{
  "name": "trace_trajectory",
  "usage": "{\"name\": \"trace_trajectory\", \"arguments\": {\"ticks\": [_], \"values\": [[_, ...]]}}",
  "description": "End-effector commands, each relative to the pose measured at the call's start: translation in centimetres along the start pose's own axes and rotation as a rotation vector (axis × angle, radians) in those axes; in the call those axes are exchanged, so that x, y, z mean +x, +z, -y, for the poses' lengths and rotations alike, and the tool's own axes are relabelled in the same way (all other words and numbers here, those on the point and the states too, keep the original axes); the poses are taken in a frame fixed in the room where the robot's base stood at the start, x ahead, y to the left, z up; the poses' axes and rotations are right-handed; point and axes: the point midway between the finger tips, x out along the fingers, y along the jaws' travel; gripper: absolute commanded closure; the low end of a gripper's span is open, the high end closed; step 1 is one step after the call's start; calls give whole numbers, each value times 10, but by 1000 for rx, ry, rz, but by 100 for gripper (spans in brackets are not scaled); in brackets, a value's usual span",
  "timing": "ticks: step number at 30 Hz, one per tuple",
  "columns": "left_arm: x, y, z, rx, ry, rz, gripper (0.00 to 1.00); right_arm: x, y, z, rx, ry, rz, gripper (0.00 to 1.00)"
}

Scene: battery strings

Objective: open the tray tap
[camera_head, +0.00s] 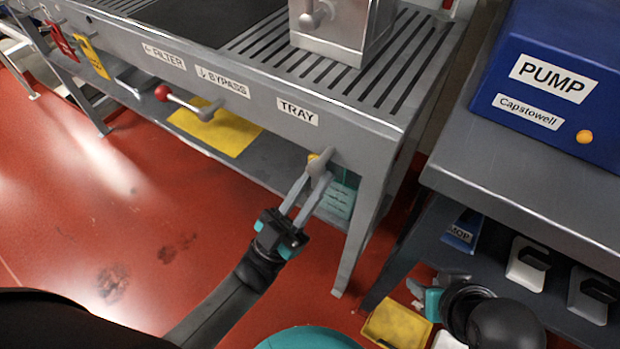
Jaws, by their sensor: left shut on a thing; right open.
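The tray tap (327,158) is on the front of the grey bench, below the TRAY label (297,111). It has a grey body and a small yellow end (312,157). My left gripper (319,176) reaches up to it from below, its two long grey fingers shut on the tap's handle. The fingers hide most of the handle, so I cannot tell its exact angle. My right gripper (418,294) is low at the right, apart from the tap, open and partly hidden by its own wrist.
The bypass tap (206,109), with a red-ended lever, and the filter tap (130,84) are to the left. Red and yellow tags (91,57) hang farther left. A blue pump box (545,85) stands on the right bench (520,190). A yellow container (398,322) is near my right gripper.

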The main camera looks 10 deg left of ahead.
Motion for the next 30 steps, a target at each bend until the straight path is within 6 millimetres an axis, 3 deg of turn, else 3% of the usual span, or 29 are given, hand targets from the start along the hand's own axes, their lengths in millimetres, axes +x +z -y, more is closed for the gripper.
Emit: {"name": "trace_trajectory", "arguments": {"ticks": [20, 21, 26, 30], "values": [[-2, 6, -1, -50, -55, 10, 100, 2, -1, 2, -2, -4, -13, 57], [-2, 6, -1, -51, -55, 10, 76, 2, -1, 2, -2, -4, -13, 57], [-2, 6, -2, -49, -52, 12, 58, 2, -1, 2, -2, -4, -12, 57], [-2, 5, -2, -47, -49, 8, 57, 2, -1, 2, -2, -4, -12, 57]]}}
